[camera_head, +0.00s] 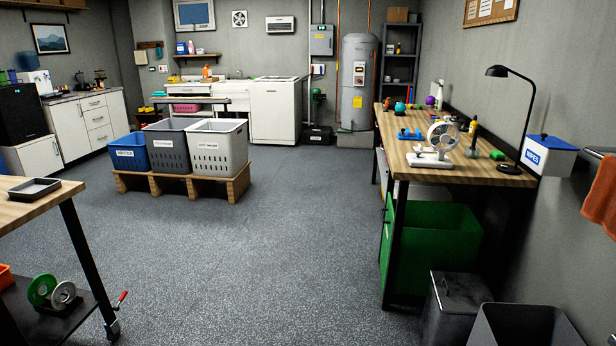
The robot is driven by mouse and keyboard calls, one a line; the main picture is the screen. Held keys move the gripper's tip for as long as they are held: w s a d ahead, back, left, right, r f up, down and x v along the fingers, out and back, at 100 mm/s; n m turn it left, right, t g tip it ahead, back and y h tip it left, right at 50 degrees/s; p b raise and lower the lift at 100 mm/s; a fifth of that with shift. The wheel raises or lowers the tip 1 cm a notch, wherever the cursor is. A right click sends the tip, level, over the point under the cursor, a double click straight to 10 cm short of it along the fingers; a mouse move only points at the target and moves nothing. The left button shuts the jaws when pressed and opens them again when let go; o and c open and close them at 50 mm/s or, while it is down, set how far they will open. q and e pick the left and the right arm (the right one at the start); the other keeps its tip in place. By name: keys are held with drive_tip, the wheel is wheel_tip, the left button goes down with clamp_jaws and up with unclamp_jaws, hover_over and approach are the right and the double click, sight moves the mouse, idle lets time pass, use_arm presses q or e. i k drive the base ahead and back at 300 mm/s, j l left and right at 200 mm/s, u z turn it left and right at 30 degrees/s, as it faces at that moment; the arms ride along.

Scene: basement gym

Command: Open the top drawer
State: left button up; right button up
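Neither of my grippers shows in the head view. At the far left, a white cabinet (70,128) under a dark counter has a stack of drawers with small handles. Its top drawer (93,103) looks shut. Under the wooden workbench (455,168) on the right stands a green box-like unit (440,235). Whether it has drawers is not clear from this angle. The frame does not show which drawer the task means.
Blue, dark grey and light grey baskets (220,152) stand on a wooden pallet (170,185) mid-room. A wheeled table (40,205) is at near left. Bins (455,310) stand at near right. The grey floor (270,260) between is clear.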

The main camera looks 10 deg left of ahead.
sight(87, 103)
drive_tip(key=i+l+u, duration=0.1)
drive_tip(key=i+u, duration=0.35)
drive_tip(key=i, duration=0.65)
drive_tip(key=i+l+u, duration=0.1)
drive_tip(key=i+u, duration=0.4)
drive_tip(key=i, duration=0.6)
drive_tip(key=i+l+u, duration=0.15)
drive_tip(key=i+u, duration=0.2)
drive_tip(key=i, duration=0.8)
drive_tip(key=i+u, duration=0.1)
drive_tip(key=i, duration=0.65)
drive_tip(key=i+l, duration=0.1)
drive_tip(key=i, duration=0.7)
drive_tip(key=i+u, duration=0.15)
drive_tip(key=i, duration=0.6)
drive_tip(key=i+u, duration=0.35)
drive_tip(key=i, duration=0.15)
drive_tip(key=i+l+u, duration=0.1)
drive_tip(key=i+u, duration=0.7)
drive_tip(key=i, duration=0.75)
drive_tip(key=i+z, duration=0.1)
drive_tip(key=i, duration=1.05)
